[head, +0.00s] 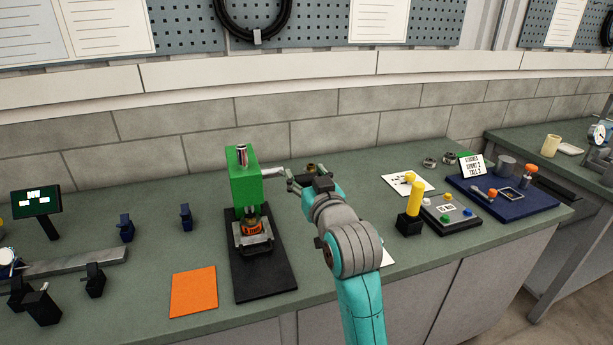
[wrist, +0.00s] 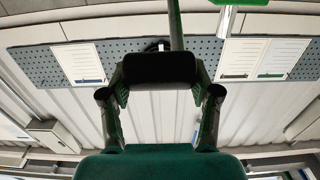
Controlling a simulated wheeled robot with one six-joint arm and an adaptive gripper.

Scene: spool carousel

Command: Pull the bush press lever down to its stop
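The green bush press (head: 245,183) stands on a long black base (head: 266,280) left of centre in the head view. Its pale lever (head: 274,171) sticks out to the right from the upper part of the press. My gripper (head: 291,180) is at the outer end of the lever, with its fingers apart. In the wrist view, a dark block (wrist: 160,68) with a thin rod (wrist: 175,25) lies between or just beyond the fingertips; it looks like the lever's handle. I cannot tell whether the pads touch it. An orange and dark part sits low in the press.
An orange sheet (head: 194,291) lies left of the base. Right of my arm stand a yellow post on a black block (head: 410,222), a button box (head: 450,215) and a blue tray (head: 545,205). Small dark blue stands (head: 126,229) are at left. A brick wall closes the back.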

